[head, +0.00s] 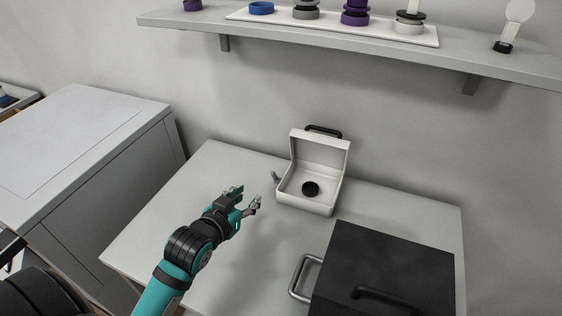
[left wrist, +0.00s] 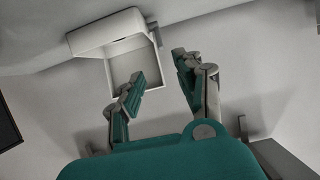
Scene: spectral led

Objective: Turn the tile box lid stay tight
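The white tile box (head: 307,207) stands on the grey table with its lid (head: 320,150) raised at the back. A small grey stay knob (head: 276,176) sticks out at the box's left side. A round black piece (head: 310,188) lies inside the box. My left gripper (head: 247,199) is open and empty, to the left of the box and apart from it. In the left wrist view, the two fingers (left wrist: 160,85) are spread and the box (left wrist: 108,72) is beyond them at upper left. My right gripper is not in view.
A black case (head: 400,250) with a handle stands at the table's front right, beside a metal handle (head: 298,283). A wall shelf (head: 400,50) with several round parts hangs above. A grey cabinet (head: 90,150) stands at left. The table (head: 175,210) is clear left of the box.

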